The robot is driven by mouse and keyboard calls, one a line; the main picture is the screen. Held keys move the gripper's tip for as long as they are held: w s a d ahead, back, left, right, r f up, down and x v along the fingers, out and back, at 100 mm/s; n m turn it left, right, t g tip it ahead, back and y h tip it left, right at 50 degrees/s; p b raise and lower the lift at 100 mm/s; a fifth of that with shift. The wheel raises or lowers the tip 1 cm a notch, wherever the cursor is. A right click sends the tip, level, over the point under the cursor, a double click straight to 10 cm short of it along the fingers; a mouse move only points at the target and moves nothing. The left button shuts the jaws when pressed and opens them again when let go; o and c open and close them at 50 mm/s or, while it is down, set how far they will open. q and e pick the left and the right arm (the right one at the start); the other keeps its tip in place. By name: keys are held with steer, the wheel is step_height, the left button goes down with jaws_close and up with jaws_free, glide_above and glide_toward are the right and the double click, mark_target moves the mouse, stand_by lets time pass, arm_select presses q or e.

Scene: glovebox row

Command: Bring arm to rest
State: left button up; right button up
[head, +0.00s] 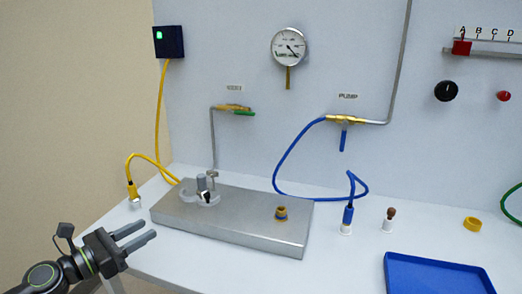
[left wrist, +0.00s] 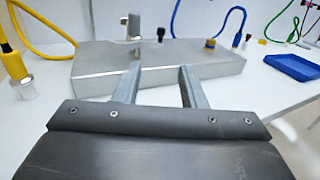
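My left gripper (head: 138,237) is at the lower left of the head view, in front of the left front corner of the metal block. Its two fingers are apart with nothing between them. In the left wrist view the fingers of the left gripper (left wrist: 157,85) also stand apart and point towards the block. My right gripper does not show in either view.
A metal block (head: 235,222) with a fitting and a brass port (head: 281,213) stands on the white table. A yellow cable (head: 147,156) is at the left. A blue hose (head: 283,160), a brown-topped vial (head: 388,222) and a blue tray (head: 437,275) are further right.

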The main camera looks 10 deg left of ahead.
arm_select(q)
steer(key=s+a+f+n+g+y, duration=0.15)
steer(key=s+f+n+y, duration=0.45)
steer(key=n, duration=0.9)
steer(key=s+a+f+n+g+y, duration=0.1)
steer(key=s+a+f+n+y, duration=0.3)
steer(key=f+n+y, duration=0.85)
steer(key=s+d+f+n+g+h, duration=0.3)
steer(key=s+d+n+g+h, duration=0.15)
steer(key=s+d+n, duration=0.35)
steer(key=s+d+f+n+g+h, duration=0.3)
steer(key=s+d+n+g, duration=0.15)
steer(key=s+n, duration=0.35)
step_height(320, 180, down, 22)
steer(key=s+a+m+g+p, duration=0.1)
steer(key=s+a+g+p, duration=0.1)
steer(key=p, duration=0.1)
steer(key=s+d+f+h+p, duration=0.1)
steer(key=s+f+p, duration=0.1)
steer(key=s+f, duration=1)
steer(key=shift+s+f+g, duration=0.35)
steer(key=shift+s+g, duration=0.1)
steer(key=shift+s, duration=0.75)
